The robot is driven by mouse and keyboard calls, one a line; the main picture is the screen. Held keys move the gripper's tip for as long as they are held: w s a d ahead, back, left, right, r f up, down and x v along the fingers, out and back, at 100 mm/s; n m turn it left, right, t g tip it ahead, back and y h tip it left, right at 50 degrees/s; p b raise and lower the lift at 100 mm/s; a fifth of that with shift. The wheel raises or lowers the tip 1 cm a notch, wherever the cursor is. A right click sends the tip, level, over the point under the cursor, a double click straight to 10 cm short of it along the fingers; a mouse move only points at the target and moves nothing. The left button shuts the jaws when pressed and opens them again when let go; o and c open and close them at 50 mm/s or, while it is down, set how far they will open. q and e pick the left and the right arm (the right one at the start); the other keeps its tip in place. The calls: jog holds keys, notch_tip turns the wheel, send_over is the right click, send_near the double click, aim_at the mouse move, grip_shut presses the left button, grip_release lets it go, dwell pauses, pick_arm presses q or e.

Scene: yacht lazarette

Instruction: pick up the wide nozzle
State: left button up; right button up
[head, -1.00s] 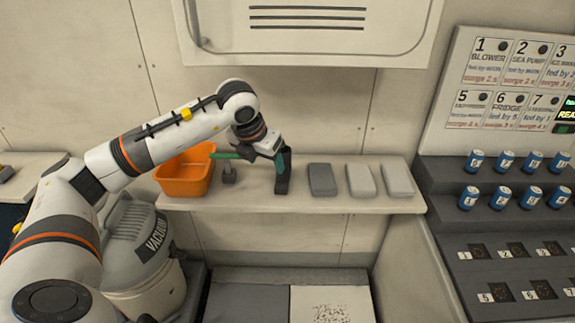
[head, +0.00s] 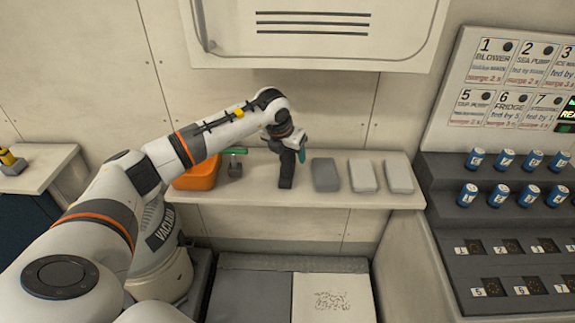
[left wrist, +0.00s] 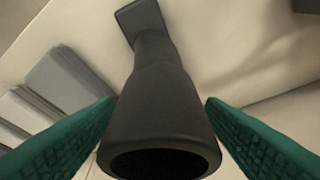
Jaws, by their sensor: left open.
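The wide nozzle (head: 286,176) is black and stands upright on the shelf, left of the grey blocks. In the left wrist view the nozzle (left wrist: 158,95) fills the middle, with its round open end towards me and its flat wide end farther away. My left gripper (head: 292,153) is at the top of the nozzle in the head view. In the left wrist view the green fingers of the gripper (left wrist: 160,125) are open, one on each side of the nozzle, with gaps showing. My right gripper is not in view.
The shelf (head: 345,201) also holds three grey blocks (head: 363,175), a small dark tool with a green top (head: 235,168) and an orange bin (head: 196,178) partly behind my arm. A wall locker (head: 315,50) hangs above. Stepped racks with blue cans (head: 470,194) stand at right.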

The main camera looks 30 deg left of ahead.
pick_arm(q)
jog(key=c, duration=1.2)
jog(key=shift+c, duration=0.6)
jog(key=shift+r, duration=0.15)
